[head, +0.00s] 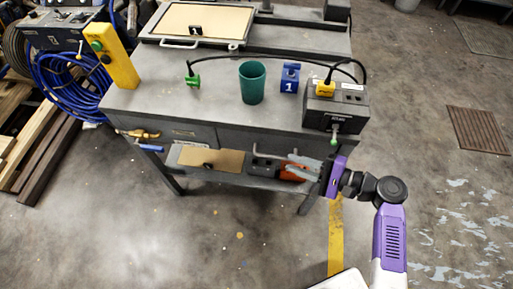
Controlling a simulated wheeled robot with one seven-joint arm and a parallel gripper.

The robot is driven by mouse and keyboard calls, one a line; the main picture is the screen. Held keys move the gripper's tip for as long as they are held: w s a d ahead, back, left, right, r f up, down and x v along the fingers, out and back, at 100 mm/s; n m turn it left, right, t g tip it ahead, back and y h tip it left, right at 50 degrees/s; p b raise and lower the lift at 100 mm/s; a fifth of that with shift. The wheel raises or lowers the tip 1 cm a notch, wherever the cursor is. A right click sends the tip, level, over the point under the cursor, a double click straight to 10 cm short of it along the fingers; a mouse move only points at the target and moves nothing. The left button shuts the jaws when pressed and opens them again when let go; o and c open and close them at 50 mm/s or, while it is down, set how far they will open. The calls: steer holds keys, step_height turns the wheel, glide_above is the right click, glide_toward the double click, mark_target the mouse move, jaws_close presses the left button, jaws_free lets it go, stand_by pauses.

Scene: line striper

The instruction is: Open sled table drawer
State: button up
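The grey sled table (215,95) stands in the middle of the head view. Its drawer fronts run below the top edge, one at the left (188,132) and a longer dark front (262,144) to the right. Both look flush with the table front. My gripper (300,167) is at the table's front right, its fingers pointing left, lower in the picture than the drawer fronts. It appears apart from them and seems to hold nothing. The finger gap is too small to read. No drawer handle is clearly visible.
On the table are a green cup (252,83), a blue block marked 1 (289,78), a black box (337,105) and a framed panel (201,23). A lower shelf (263,182) holds a tan board (211,158) and a red-orange item (293,172). Floor in front is clear.

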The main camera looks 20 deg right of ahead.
mark_target(271, 155)
steer(key=shift+x, duration=4.15)
jaws_close()
